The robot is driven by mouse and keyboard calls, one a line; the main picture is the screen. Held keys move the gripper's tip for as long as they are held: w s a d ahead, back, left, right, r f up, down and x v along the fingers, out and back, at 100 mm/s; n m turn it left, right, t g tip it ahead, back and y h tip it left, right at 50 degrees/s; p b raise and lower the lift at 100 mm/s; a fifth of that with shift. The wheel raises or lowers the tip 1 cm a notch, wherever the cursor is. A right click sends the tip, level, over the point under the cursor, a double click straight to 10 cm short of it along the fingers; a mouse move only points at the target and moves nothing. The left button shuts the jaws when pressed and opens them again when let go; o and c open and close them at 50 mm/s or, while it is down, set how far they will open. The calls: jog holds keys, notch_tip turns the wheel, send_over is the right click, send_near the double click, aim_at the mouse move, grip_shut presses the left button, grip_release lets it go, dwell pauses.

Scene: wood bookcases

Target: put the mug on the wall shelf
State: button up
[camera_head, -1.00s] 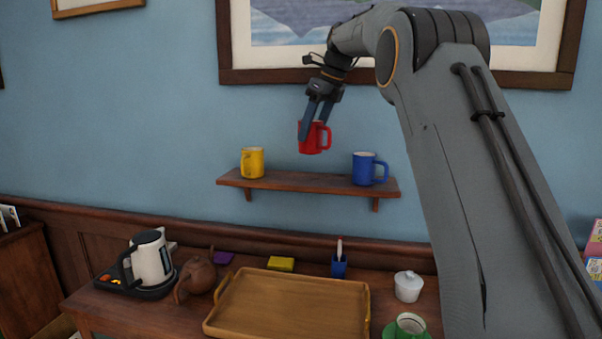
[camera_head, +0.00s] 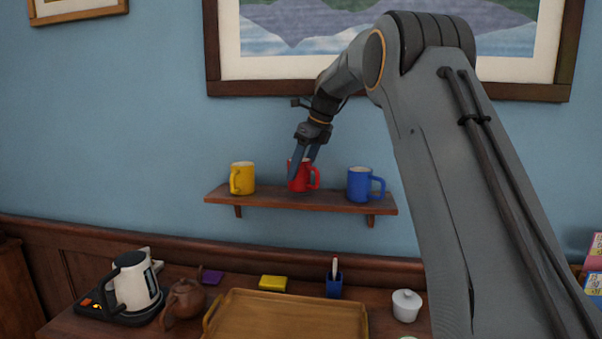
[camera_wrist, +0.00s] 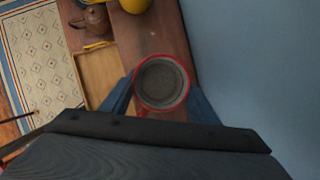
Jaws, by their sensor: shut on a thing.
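The red mug (camera_head: 299,180) is upright between the yellow mug and the blue mug, at the wall shelf (camera_head: 285,199). Its base appears at the shelf's top; I cannot tell whether it touches. My gripper (camera_head: 301,166) comes from above and is shut on the red mug. In the wrist view the mug's open top (camera_wrist: 162,82) shows between my fingers, over the shelf board (camera_wrist: 150,30). The yellow mug (camera_head: 243,178) stands on the left of the shelf and the blue mug (camera_head: 360,184) on the right.
A framed picture (camera_head: 230,88) hangs above. Below the shelf, a sideboard holds a wooden tray (camera_head: 262,312), a kettle (camera_head: 134,282), a brown teapot (camera_head: 184,300), a blue pen cup (camera_head: 334,285) and a white lidded pot (camera_head: 406,305). Gaps show on both sides of the red mug.

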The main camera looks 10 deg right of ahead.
jog(key=shift+f, duration=0.95)
jog(key=o, duration=1.2)
jog(key=shift+f, duration=0.1)
jog(key=b+v, duration=0.2)
jog(key=v, duration=1)
